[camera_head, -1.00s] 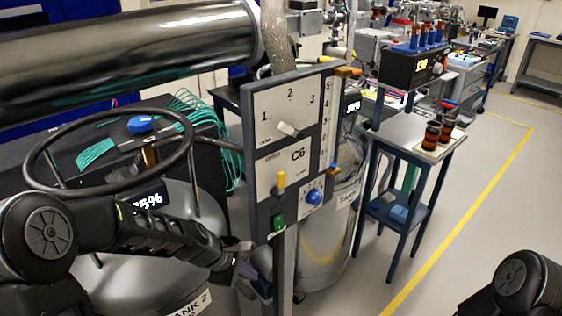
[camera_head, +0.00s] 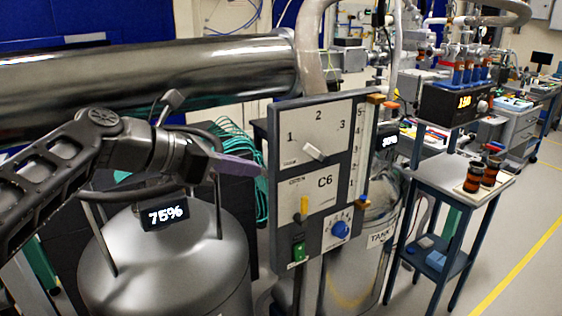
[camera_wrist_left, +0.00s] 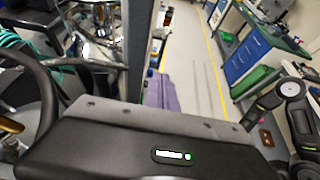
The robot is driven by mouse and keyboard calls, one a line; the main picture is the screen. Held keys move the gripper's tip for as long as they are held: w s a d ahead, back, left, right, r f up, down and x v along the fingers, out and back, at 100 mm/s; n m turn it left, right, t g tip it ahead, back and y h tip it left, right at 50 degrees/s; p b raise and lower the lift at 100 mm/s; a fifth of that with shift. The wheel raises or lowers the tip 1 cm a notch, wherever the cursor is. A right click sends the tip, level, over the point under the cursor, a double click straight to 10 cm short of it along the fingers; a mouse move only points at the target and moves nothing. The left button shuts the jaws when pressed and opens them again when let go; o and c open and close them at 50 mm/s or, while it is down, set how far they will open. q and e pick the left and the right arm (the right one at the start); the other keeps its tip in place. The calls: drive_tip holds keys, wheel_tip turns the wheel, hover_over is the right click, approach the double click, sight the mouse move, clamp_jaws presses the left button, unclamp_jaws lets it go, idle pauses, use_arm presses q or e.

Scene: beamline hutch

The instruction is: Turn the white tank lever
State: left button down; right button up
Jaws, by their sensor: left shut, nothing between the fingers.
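The white lever (camera_head: 314,152) sits on the upper plate of the grey panel (camera_head: 275,215), below the numerals 1, 2 and 3. It lies slanted, from upper left to lower right. My left gripper (camera_head: 245,168) is shut and empty, its purple fingers pointing right, just left of the panel's edge and near lever height. It looks apart from the lever; its depth to the panel is hard to tell. In the left wrist view, the purple fingers (camera_wrist_left: 160,92) are together beyond the dark gripper body.
The panel also carries a yellow lever (camera_head: 304,208), a green switch (camera_head: 298,250) and a blue knob (camera_head: 340,229). A grey tank (camera_head: 170,260) with a 75% display stands under my left arm. A blue side table (camera_head: 420,165) stands right; open floor lies beyond it.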

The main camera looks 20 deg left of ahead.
sight(314, 153)
use_arm(q)
drive_tip(key=x, duration=0.9)
drive_tip(key=shift+w+d+f, duration=0.1)
drive_tip(key=shift+w, duration=0.05)
drive_tip(key=shift+w+d+r+p, duration=0.55)
drive_tip(key=shift+w+r+p, duration=0.25)
drive_tip(key=shift+r, duration=0.1)
drive_tip(key=shift+w+d+r, duration=0.25)
drive_tip(key=shift+d+r, duration=0.05)
drive_tip(key=shift+r, duration=0.2)
drive_tip(key=shift+w+d, duration=0.1)
drive_tip(key=shift+w, duration=0.05)
drive_tip(key=shift+r, duration=0.1)
